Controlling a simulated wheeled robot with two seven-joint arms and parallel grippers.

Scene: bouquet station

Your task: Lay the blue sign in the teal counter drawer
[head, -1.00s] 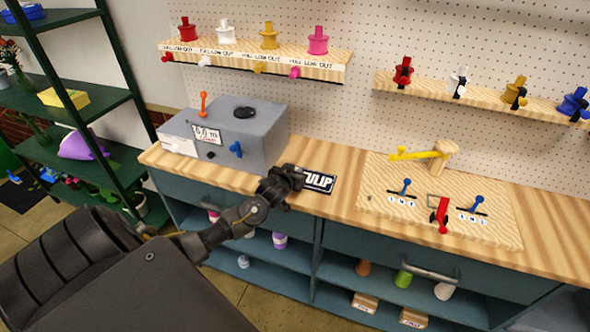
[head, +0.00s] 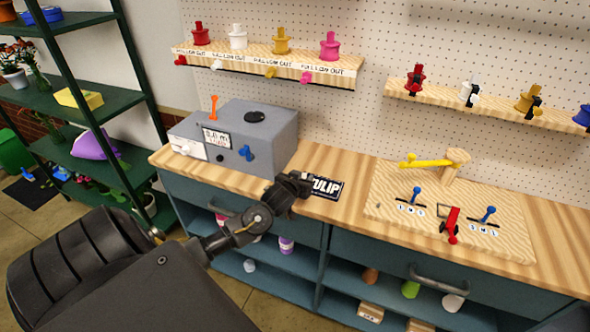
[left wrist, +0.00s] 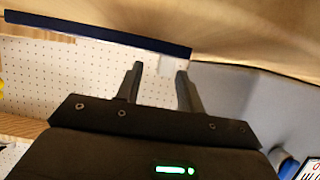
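The dark blue sign (head: 328,188) with white letters reading TULIP lies on the wooden counter. In the left wrist view its edge shows as a dark blue strip (left wrist: 90,32) at the upper left. My left gripper (head: 303,181) is at the sign's left end and covers part of it in the head view. The wrist view shows its fingers (left wrist: 160,69) apart, with nothing clearly held between them; whether they touch the sign I cannot tell. Teal drawer fronts are under the counter: the left one (head: 290,222) is partly behind my arm, the right one (head: 375,252) looks shut. My right gripper is out of view.
A grey box (head: 262,140) with levers stands left of the sign. A wooden board (head: 390,190) with levers and a yellow-armed post lies to the right. Shelves with coloured knobs hang on the pegboard above. Bare counter (head: 345,165) lies behind the sign.

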